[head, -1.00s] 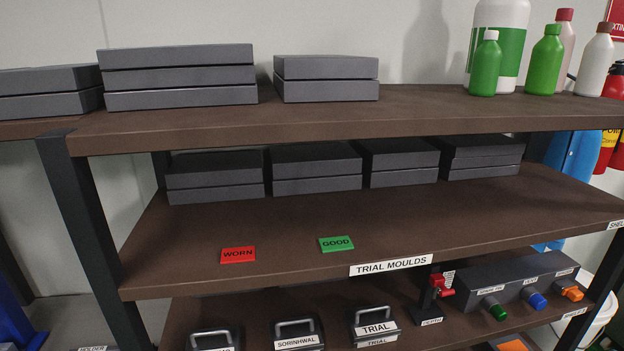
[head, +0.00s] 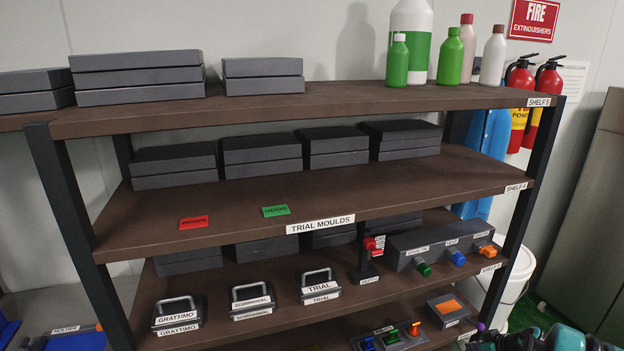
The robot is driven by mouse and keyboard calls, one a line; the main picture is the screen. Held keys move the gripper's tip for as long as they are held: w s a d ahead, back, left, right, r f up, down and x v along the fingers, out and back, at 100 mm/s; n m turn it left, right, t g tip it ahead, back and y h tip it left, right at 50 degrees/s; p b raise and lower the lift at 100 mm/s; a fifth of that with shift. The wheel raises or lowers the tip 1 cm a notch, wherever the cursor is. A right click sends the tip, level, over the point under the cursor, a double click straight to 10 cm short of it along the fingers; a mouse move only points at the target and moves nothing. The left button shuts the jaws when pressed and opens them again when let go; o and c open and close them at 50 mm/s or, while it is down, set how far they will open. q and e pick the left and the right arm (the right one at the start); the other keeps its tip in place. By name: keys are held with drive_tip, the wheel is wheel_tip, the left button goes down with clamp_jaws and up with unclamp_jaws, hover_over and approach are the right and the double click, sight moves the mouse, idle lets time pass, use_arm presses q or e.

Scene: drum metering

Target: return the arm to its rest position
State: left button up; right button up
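A dark and teal mechanical part (head: 545,340) shows at the bottom right edge of the head view. It looks like part of my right arm, cut off by the frame. No fingertips of my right gripper can be made out there, and whether it holds anything cannot be told. My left gripper and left arm are not in view. The part appears in front of the shelving rack, to the right of its lower shelves. No contact with the rack can be made out.
The shelf rack (head: 320,185) fills the view, with grey blocks, a red card (head: 194,223), a green card (head: 276,211) and handled moulds (head: 250,299). Bottles (head: 453,57) stand on top. A white bucket (head: 515,280) and fire extinguishers (head: 545,95) are at right.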

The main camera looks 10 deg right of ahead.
drive_tip(key=a+r+m+g, duration=0.1)
drive_tip(key=a+r, duration=0.6)
drive_tip(key=a, duration=0.4)
drive_tip(key=a+r, duration=0.7)
drive_tip(key=a, duration=0.4)
drive_tip(key=s+a+r, duration=0.1)
drive_tip(key=s+a, duration=0.5)
drive_tip(key=a, duration=0.3)
drive_tip(key=s+a+r+m+t+h, duration=0.1)
drive_tip(key=s+a+r, duration=0.1)
drive_tip(key=s+a, duration=0.5)
drive_tip(key=a, duration=0.2)
drive_tip(key=shift+s+a+h, duration=0.25)
drive_tip(key=shift+a+h, duration=0.05)
drive_tip(key=shift+a, duration=0.05)
